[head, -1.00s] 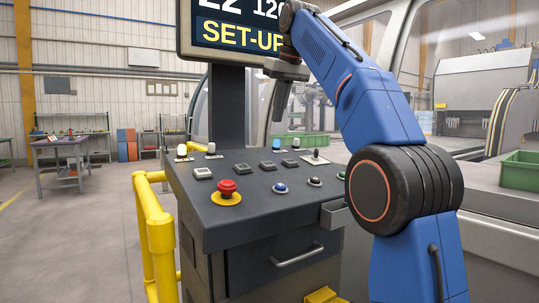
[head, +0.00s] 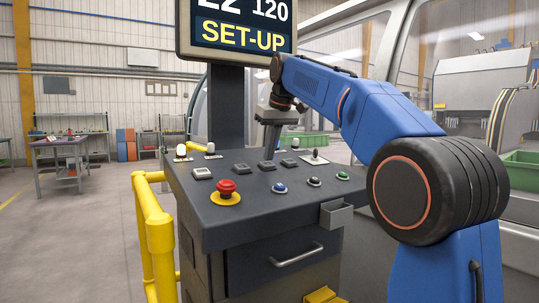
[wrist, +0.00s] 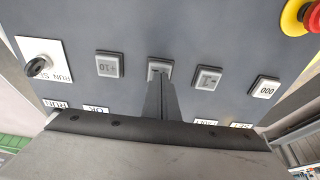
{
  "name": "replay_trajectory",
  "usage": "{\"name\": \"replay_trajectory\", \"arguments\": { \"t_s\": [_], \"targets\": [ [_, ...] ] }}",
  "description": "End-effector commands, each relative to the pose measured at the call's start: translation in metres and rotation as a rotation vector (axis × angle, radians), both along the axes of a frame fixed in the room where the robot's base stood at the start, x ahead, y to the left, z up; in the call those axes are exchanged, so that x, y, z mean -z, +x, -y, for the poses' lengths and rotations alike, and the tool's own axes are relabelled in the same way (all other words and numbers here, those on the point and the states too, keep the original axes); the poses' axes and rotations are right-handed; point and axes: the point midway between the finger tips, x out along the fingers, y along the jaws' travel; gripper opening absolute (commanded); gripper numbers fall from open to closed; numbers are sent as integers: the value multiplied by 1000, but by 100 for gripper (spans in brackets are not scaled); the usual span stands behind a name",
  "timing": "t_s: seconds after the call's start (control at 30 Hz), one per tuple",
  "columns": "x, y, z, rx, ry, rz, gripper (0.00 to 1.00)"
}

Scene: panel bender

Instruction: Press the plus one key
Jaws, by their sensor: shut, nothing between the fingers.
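A row of square grey keys runs along the sloped console. In the wrist view one key reads +10 (wrist: 108,66) and one appears to read -1 (wrist: 207,79). The key between them (wrist: 158,68), in the plus one key's place, has its label mostly covered by my gripper (wrist: 160,84). In the head view this key (head: 267,166) lies just below my gripper (head: 268,152). My gripper is shut and empty, pointing down with its tips over the key. I cannot tell whether they touch it.
A key reading 000 (wrist: 265,88) and a red emergency button (head: 227,188) are on one side, a key switch (head: 315,159) on the other. Blue (head: 279,188), black and green buttons line the front. The screen (head: 238,30) reads SET-UP above the console. A yellow rail (head: 153,220) stands left.

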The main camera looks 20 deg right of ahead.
Motion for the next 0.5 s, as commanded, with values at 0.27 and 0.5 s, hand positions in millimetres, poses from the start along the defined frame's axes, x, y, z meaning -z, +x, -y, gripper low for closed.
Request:
{"name": "replay_trajectory", "arguments": {
  "t_s": [0.27, 0.5],
  "targets": [
    [9, 2, -1, 0, 0, 1, 0],
    [9, 2, -1, 0, 0, 1, 0]
  ]
}}
